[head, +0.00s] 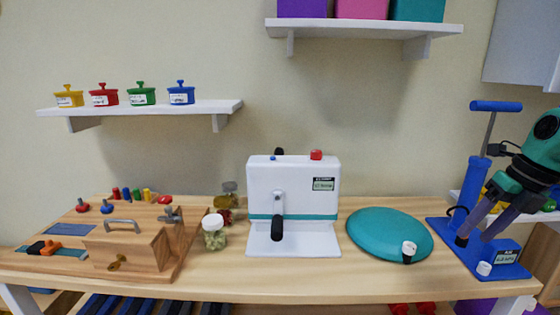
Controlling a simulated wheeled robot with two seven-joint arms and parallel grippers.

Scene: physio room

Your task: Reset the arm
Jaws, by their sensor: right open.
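My right arm comes in from the right edge. Its gripper (474,238) points down and to the left, with its two dark fingers apart and nothing seen between them. It is in front of the blue pump-like stand (470,187) with a T-shaped handle, and hides part of its base plate. I cannot tell whether the fingers touch the stand or its plate. My left gripper is not in view.
The wooden table (330,284) holds a white box with a black lever (293,185), a teal disc cushion (388,232) left of my gripper, a jar (214,232) and a wooden latch board (125,247). A wall shelf (365,28) is above. Room above the cushion is clear.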

